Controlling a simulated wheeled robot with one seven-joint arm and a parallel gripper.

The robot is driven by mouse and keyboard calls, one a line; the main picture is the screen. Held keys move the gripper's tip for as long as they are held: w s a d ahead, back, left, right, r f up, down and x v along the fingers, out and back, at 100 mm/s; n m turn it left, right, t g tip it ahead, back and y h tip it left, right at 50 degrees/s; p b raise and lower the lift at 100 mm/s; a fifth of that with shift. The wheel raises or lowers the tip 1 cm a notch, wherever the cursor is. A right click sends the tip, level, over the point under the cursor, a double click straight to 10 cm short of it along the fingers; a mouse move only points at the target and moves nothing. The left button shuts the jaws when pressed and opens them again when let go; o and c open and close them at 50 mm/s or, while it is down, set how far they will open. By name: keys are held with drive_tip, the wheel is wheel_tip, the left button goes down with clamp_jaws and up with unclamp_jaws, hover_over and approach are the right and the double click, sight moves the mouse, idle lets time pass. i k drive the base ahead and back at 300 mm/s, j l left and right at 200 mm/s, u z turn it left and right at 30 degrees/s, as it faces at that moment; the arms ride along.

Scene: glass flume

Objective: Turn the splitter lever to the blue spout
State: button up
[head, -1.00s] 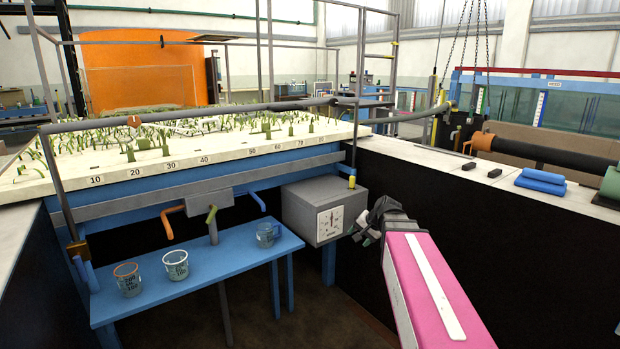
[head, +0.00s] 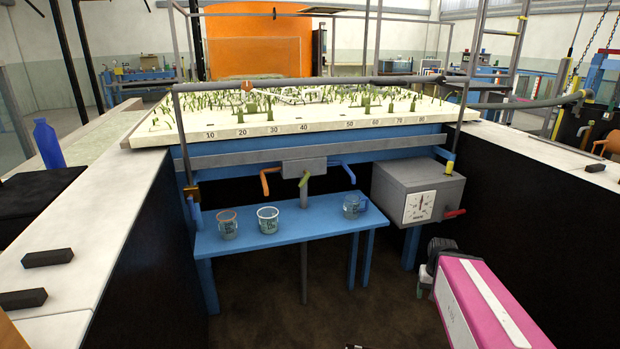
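The grey splitter box (head: 304,167) sits at the front of the blue flume frame. An orange spout (head: 266,181) bends down on its left and a blue spout (head: 347,171) on its right. Below, on a blue bench (head: 310,230), stand an orange-rimmed beaker (head: 227,224), a white-rimmed beaker (head: 268,220) and a blue-handled beaker (head: 352,206). My gripper (head: 430,272) is at lower right, dark and apart from the lever. Its fingers are not clear.
A grey box with a dial (head: 418,207) and a red handle (head: 455,214) stands right of the bench, close to my arm. Black-sided walls flank the bay. The floor (head: 330,290) before the bench is clear. A blue bottle (head: 48,145) stands at left.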

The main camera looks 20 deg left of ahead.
sight(307, 173)
drive_tip(key=u, duration=1.15)
